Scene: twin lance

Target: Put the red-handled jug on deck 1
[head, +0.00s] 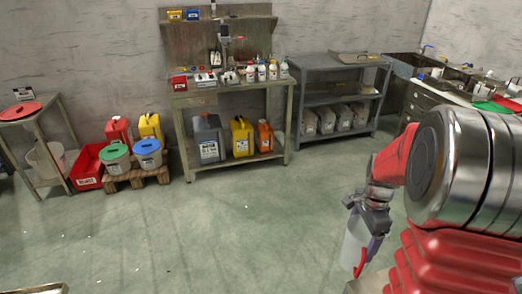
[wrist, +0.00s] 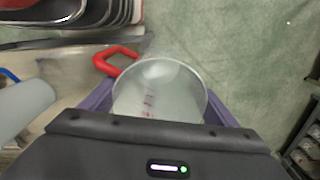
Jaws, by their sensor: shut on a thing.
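The red-handled jug (wrist: 160,92) is translucent, with red markings on its side and a red handle (wrist: 115,58) at the upper left in the wrist view. My gripper (head: 368,218) is shut on it, with purple fingers on either side of its body. In the head view the jug (head: 352,248) hangs roughly upright below my gripper, above the green floor, its red handle low on the right. It looks empty. I see no readable label that marks deck 1.
A workbench (head: 230,92) with bottles and canisters stands at the back, beside a grey shelf unit (head: 340,95). Pails and cans sit on a pallet (head: 140,178) at left. In the wrist view, dark trays (wrist: 75,12) and a blue-handled vessel (wrist: 24,108) lie left. The middle floor is clear.

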